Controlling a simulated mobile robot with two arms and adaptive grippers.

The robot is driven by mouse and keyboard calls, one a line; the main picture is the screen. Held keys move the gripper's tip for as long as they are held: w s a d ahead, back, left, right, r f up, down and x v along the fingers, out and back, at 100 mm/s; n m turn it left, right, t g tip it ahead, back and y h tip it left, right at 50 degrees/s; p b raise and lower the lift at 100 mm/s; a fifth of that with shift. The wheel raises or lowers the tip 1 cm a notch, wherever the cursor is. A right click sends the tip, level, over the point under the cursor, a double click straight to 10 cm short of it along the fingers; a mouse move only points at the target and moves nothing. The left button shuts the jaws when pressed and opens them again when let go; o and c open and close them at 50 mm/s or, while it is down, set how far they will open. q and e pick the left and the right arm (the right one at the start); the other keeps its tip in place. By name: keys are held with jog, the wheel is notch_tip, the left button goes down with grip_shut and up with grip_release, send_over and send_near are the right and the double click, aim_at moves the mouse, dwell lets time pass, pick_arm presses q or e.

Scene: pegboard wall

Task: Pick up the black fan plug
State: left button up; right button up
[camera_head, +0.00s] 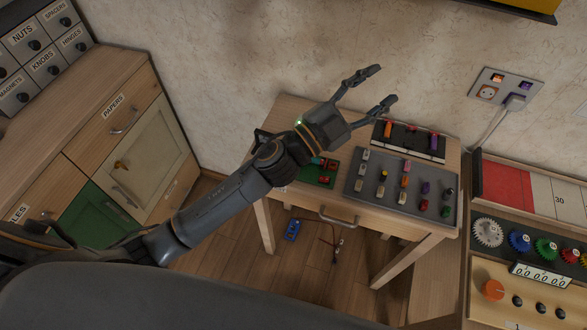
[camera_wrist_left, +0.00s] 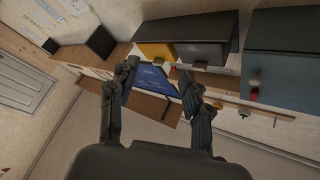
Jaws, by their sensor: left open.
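I cannot make out a black fan plug for sure in either view. A plug (camera_head: 514,102) with a pale cable sits in the wall socket plate (camera_head: 487,92) at the upper right of the head view; it looks greyish. My left gripper (camera_head: 380,87) is open and empty, held above the back of the small wooden table, to the left of the socket plate and apart from it. In the left wrist view the same open fingers (camera_wrist_left: 158,72) show nothing between them up close. My right gripper is not in view.
The wooden table (camera_head: 290,112) bears a grey tray (camera_head: 352,190) of several small coloured pieces. A blue item (camera_head: 292,229) with a thin cord lies on the floor. A drawer cabinet (camera_head: 120,118) stands left, a gear panel (camera_head: 482,262) right. The wrist view faces cabinets (camera_wrist_left: 205,52) across the room.

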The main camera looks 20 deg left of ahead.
pick_arm(q)
jog(key=s+d+r+m+g+h, duration=0.2)
jog(key=s+d+m+g+h, duration=0.5)
jog(key=m+g, duration=0.4)
jog(key=s+f+m+g+y, duration=0.4)
jog(key=f+m+g+y, duration=0.3)
jog(key=f+m+y, duration=0.15)
jog(key=w+a+f+y, duration=0.2)
jog(key=w+a+y, duration=0.15)
jog(key=a, duration=0.35)
jog(key=w+a+f+t+y, duration=0.1)
jog(key=w+a+f+y, duration=0.15)
jog(key=a+y, duration=0.4)
jog(key=w+a+f+y, duration=0.2)
jog(key=a, duration=0.7)
jog(key=shift+n+y, duration=0.25)
notch_tip(320, 180, down, 9)
jog(key=shift+a+r+p, duration=0.1)
jog(key=shift+r+p, duration=0.1)
jog(key=shift+p, duration=0.6)
jog(key=shift+f+p, duration=0.35)
jog(key=shift+f, duration=0.15)
jog(key=f, duration=0.1)
jog(key=f+p, duration=0.1)
jog(key=f, duration=0.1)
jog(key=shift+w+d+f, duration=0.25)
jog(key=shift+d, duration=0.15)
jog(key=shift+f, duration=0.5)
